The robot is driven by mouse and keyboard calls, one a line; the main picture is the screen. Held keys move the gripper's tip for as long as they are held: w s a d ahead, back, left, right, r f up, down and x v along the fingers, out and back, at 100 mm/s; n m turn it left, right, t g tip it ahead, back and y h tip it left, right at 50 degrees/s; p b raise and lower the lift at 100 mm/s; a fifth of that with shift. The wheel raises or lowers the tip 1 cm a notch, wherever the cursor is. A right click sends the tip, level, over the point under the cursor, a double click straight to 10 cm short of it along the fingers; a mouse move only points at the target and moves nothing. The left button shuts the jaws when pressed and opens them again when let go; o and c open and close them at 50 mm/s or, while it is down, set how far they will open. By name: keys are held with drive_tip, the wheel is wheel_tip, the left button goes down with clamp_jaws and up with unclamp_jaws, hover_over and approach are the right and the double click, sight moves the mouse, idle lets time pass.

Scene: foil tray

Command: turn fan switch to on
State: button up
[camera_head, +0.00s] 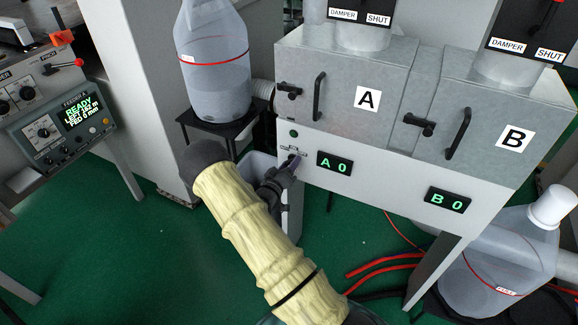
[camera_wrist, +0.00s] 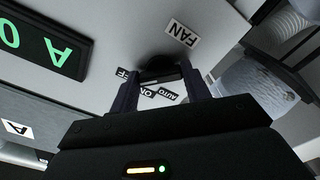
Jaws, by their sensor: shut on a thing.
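The fan switch (camera_wrist: 158,64) is a dark knob on the white panel, under a "FAN" label (camera_wrist: 181,34) in the wrist view. Labels "OFF", "ON" and "AUTO" lie around it, partly covered. My gripper (camera_wrist: 160,80) has a finger on either side of the knob and is shut on it. Which label the knob points at is hard to tell. In the head view my gripper (camera_head: 289,168) reaches the left end of the panel, below a small green button (camera_head: 294,133). There the gripper hides most of the switch.
The green "A 0" display (camera_head: 335,164) is just right of my gripper, and the "B 0" display (camera_head: 447,200) is farther right. Metal boxes A (camera_head: 345,95) and B (camera_head: 485,120) with handles sit above. A large clear jug (camera_head: 213,75) stands on a black stand at the left.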

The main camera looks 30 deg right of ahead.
drive_tip(key=shift+f+m, duration=0.1)
drive_tip(key=shift+m, duration=0.3)
drive_tip(key=shift+a+m+b, duration=0.1)
drive_tip(key=shift+m+b, duration=3.2)
drive_tip(key=shift+m, duration=0.6)
drive_tip(key=o, duration=1)
drive_tip(key=v, duration=1.7)
